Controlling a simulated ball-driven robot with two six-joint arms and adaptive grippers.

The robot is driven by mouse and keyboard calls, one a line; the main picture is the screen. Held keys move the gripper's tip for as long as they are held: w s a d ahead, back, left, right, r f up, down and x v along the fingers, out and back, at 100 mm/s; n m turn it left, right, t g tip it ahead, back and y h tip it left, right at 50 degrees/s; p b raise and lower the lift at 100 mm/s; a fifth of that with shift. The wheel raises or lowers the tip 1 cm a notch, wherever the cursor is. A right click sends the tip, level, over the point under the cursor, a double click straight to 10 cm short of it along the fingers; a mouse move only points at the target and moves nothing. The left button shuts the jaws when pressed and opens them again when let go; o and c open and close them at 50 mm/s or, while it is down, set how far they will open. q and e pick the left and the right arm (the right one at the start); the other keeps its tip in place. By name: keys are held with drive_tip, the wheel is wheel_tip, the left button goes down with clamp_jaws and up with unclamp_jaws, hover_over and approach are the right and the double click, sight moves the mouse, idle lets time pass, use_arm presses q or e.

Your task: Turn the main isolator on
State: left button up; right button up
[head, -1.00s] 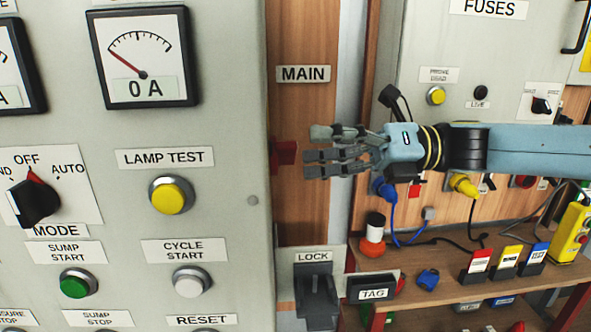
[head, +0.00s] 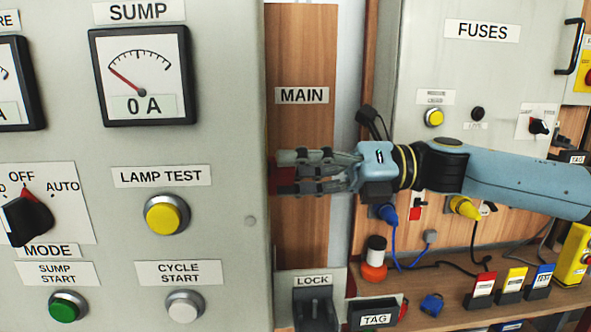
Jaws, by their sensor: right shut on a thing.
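The main isolator's red handle (head: 284,173) shows in the head view below the MAIN label (head: 302,96). It stands on the wooden strip beside the grey panel, and the panel edge hides part of it. My right gripper (head: 290,172) reaches in from the right with its fingers around the red handle, shut on it. The fingers cover much of the handle, so its exact angle is hard to tell. My left gripper is not in view.
The grey panel (head: 232,60) with a meter, mode knob and push buttons stands close on the left. Below are the LOCK holder (head: 314,300) and TAG box (head: 375,320). A fuse cabinet (head: 455,70) and a shelf (head: 450,285) with coloured blocks are at right.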

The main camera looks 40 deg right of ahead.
drive_tip(key=c, duration=0.3)
drive_tip(key=shift+w+d+f+m+b, duration=0.15)
drive_tip(key=shift+m+b, duration=0.65)
drive_tip(key=shift+m, duration=2.15)
drive_tip(key=shift+a+f+m+b, duration=0.15)
drive_tip(key=shift+m+b, duration=0.7)
drive_tip(key=shift+m, duration=2.15)
drive_tip(key=shift+w+d+f+m+b, duration=0.15)
drive_tip(key=shift+m+b, duration=0.65)
drive_tip(key=shift+m, duration=2.15)
drive_tip(key=shift+s, duration=0.1)
drive_tip(key=o, duration=1.2)
drive_tip(key=shift+r, duration=0.1)
